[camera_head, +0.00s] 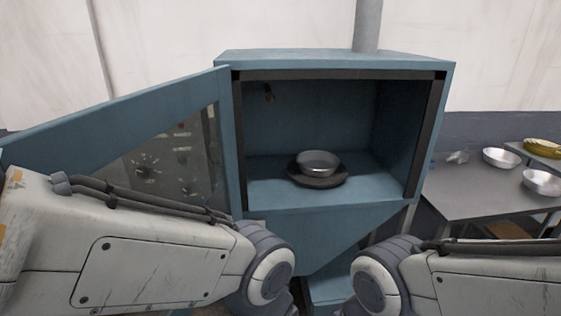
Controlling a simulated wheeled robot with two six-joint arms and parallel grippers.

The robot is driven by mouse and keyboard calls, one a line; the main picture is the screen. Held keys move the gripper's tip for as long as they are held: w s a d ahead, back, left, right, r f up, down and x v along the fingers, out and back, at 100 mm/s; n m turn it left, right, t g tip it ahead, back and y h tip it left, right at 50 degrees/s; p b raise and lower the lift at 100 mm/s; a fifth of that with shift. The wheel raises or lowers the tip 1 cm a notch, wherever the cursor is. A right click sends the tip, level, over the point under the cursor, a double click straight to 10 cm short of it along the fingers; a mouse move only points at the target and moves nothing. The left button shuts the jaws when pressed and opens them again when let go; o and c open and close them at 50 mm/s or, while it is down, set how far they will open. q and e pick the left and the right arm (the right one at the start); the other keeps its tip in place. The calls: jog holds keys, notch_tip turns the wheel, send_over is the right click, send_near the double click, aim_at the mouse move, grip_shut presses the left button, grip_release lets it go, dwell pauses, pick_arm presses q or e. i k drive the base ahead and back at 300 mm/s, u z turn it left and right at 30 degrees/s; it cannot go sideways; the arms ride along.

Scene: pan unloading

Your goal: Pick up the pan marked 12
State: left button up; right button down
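A round metal pan (318,163) sits inside the open blue cabinet, on a dark round plate (317,179) on the cabinet floor. I cannot make out any number on it. Two more metal pans, one farther back (502,158) and one nearer (542,183), are at the right on the grey table, also with no readable mark. My left and right arms reach in from the lower corners, in front of the cabinet. Neither gripper shows in the view.
The blue cabinet (340,57) is open at the front. Its door (110,115), with a window, is swung out to the left. The grey table (470,196) stands at the right, with a yellowish dish (543,147) beyond it. The cabinet floor around the plate is clear.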

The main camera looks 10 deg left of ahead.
aim_at(312, 163)
jog(key=z, duration=0.5)
jog(key=k, duration=0.6)
jog(key=z, duration=0.9)
jog(key=k, duration=0.65)
jog(key=z, duration=0.25)
jog(key=i, duration=1.6)
jog(key=u, duration=0.95)
jog(key=i, duration=1)
jog(key=u, duration=1.55)
jog(key=i, duration=0.65)
jog(key=u, duration=0.7)
